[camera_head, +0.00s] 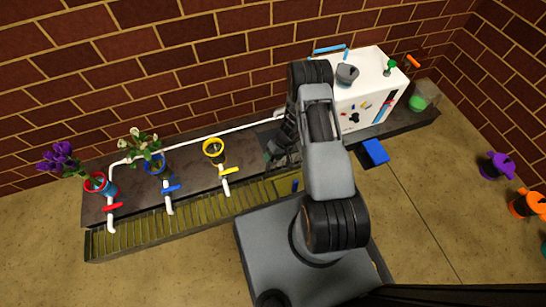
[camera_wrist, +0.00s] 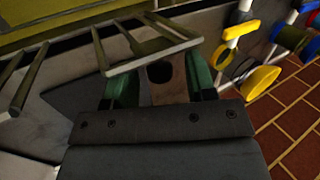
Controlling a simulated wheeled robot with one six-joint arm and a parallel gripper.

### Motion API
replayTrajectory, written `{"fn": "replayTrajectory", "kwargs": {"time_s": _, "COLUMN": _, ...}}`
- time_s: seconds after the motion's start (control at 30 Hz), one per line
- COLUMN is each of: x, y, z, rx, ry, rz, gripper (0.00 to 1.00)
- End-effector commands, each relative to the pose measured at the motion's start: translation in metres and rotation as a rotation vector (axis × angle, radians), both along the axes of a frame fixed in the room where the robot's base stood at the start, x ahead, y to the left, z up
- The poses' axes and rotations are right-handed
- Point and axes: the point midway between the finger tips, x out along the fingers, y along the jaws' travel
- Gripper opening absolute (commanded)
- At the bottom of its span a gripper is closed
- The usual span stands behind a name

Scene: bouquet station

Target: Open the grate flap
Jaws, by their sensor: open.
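The slatted olive grate (camera_head: 185,214) runs along the front edge of the dark bench. In the wrist view, a small barred frame, seemingly the grate flap (camera_wrist: 150,48), lies tilted across the tips of my gripper (camera_wrist: 162,72). My gripper's green fingers are apart, and I cannot tell whether they touch the flap. In the head view, my gripper (camera_head: 276,152) is low over the bench, right of the yellow ring, partly hidden by my arm.
Yellow (camera_head: 227,170), blue (camera_head: 171,188) and red (camera_head: 112,206) taps stand left of my gripper on white pipes. Flowers stand in the red and blue holders; the yellow holder (camera_head: 214,147) looks empty. A white box (camera_head: 370,85) stands right. A brick wall closes the back.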

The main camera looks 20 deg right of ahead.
Motion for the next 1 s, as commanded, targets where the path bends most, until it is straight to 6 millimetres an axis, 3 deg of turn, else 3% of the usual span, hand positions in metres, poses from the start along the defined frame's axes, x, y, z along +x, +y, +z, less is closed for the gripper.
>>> {"fn": "replayTrajectory", "kwargs": {"time_s": 0.17, "x": 0.001, "y": -0.004, "z": 0.008, "rx": 0.000, "ry": -0.001, "rz": 0.000, "gripper": 0.51}}
{"fn": "replayTrajectory", "kwargs": {"time_s": 0.7, "x": 0.006, "y": -0.050, "z": 0.098, "rx": -0.001, "ry": -0.001, "rz": -0.004, "gripper": 0.51}}
{"fn": "replayTrajectory", "kwargs": {"time_s": 1.0, "x": 0.007, "y": -0.063, "z": 0.121, "rx": 0.000, "ry": 0.000, "rz": -0.002, "gripper": 0.51}}
